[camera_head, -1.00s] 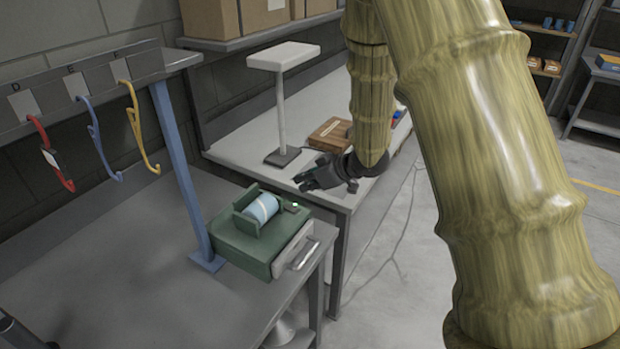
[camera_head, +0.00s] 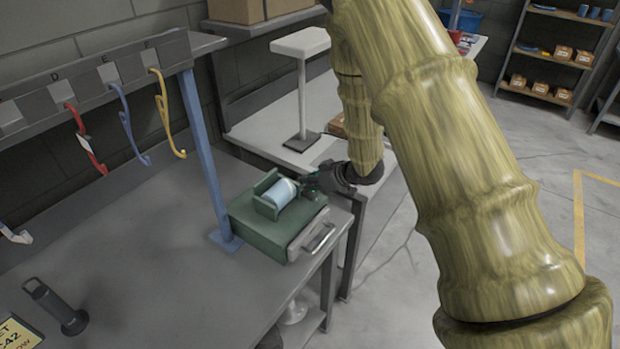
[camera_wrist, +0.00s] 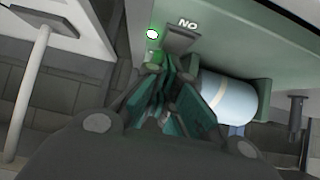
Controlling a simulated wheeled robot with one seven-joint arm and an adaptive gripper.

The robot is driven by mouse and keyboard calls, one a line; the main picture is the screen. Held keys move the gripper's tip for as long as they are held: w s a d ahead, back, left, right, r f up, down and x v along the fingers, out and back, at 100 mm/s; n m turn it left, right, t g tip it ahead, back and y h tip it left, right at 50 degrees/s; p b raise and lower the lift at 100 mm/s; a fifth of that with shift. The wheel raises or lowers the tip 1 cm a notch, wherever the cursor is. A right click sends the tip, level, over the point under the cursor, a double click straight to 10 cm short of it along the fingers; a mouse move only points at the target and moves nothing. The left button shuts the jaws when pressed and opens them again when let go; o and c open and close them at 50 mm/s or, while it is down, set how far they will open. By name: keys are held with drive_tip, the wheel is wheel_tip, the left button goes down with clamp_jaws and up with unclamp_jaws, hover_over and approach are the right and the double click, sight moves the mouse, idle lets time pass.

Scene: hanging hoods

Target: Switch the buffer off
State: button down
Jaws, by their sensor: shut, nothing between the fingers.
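The buffer (camera_head: 262,232) is a green box with a pale blue roller (camera_head: 281,193) on top, on the near grey bench. In the wrist view its green body (camera_wrist: 235,22) and roller (camera_wrist: 229,97) show close up. A lit, whitish-green lamp (camera_wrist: 152,34) sits beside a dark tab (camera_wrist: 182,39) marked with letters that read "NO" in this view, possibly "ON" upside down. My gripper (camera_head: 308,181) is at the buffer's right back edge, beside the roller. In the wrist view its shut, empty fingertips (camera_wrist: 174,66) are close to the lamp and tab; contact cannot be told.
A blue post (camera_head: 207,165) stands left of the buffer, under a rail with red, blue and yellow hooks (camera_head: 163,110). A white-topped stand (camera_head: 301,85) is on the bench behind. Open bench lies between.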

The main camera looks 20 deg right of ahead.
drive_tip(key=shift+f, duration=0.1)
idle(0.3)
drive_tip(key=shift+w+a+f, duration=0.25)
drive_tip(key=shift+a+f, duration=0.05)
drive_tip(key=shift+f, duration=0.05)
